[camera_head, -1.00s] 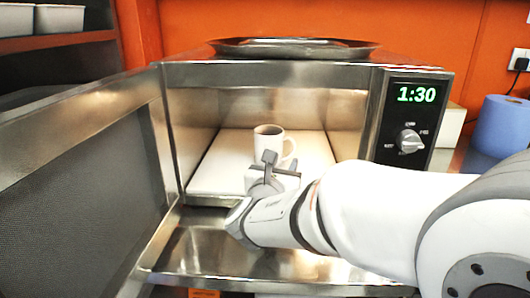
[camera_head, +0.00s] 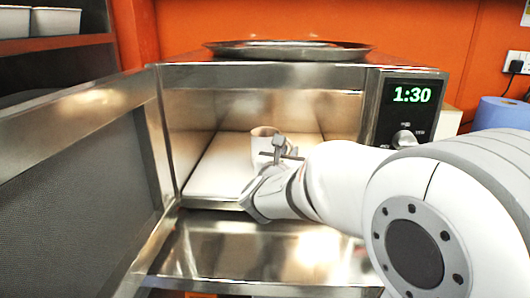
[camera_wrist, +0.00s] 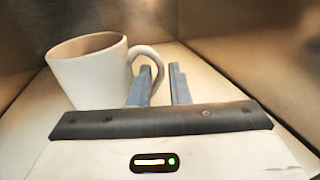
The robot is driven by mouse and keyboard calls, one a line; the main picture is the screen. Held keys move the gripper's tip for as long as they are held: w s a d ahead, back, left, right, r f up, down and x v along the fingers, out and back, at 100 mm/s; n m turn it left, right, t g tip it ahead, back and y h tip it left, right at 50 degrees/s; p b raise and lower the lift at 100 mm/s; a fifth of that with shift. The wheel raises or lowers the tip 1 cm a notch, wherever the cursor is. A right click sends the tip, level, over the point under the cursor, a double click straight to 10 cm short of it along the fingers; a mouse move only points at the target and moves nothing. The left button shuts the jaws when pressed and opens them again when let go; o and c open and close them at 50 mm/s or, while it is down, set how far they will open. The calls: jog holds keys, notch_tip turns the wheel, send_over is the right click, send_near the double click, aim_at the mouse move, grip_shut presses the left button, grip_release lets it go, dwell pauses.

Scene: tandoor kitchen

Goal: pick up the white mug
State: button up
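The white mug (camera_head: 261,151) stands upright on the white floor plate inside the open microwave (camera_head: 180,62). In the wrist view the mug (camera_wrist: 82,82) is at the left, with its handle (camera_wrist: 157,58) towards the right. My gripper (camera_head: 280,145) reaches into the microwave and covers the mug's right side in the head view. In the wrist view my gripper (camera_wrist: 160,68) is open, with a gap between its two fingers. The left finger overlaps the handle's opening, and the handle's outer curve shows between the fingers. I cannot tell whether either finger touches it.
The microwave door (camera_head: 75,190) stands open at the left. The metal side walls are close around my gripper. A metal tray (camera_head: 290,50) lies on top of the microwave. A blue roll (camera_head: 500,112) stands at the right. The plate left of the mug is clear.

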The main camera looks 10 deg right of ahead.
grip_shut()
jog(key=shift+r, duration=0.2)
dwell(0.4)
jog(key=shift+s+r, duration=0.2)
jog(key=shift+r, duration=0.15)
notch_tip(320, 180, up, 6)
jog(key=p, duration=0.2)
jog(key=s+a+p, duration=0.1)
jog(key=s+a, duration=0.1)
jog(key=s, duration=0.7)
jog(key=s+a+p, duration=0.1)
jog(key=s, duration=0.9)
jog(key=shift+a, duration=0.4)
jog(key=shift+s, duration=0.15)
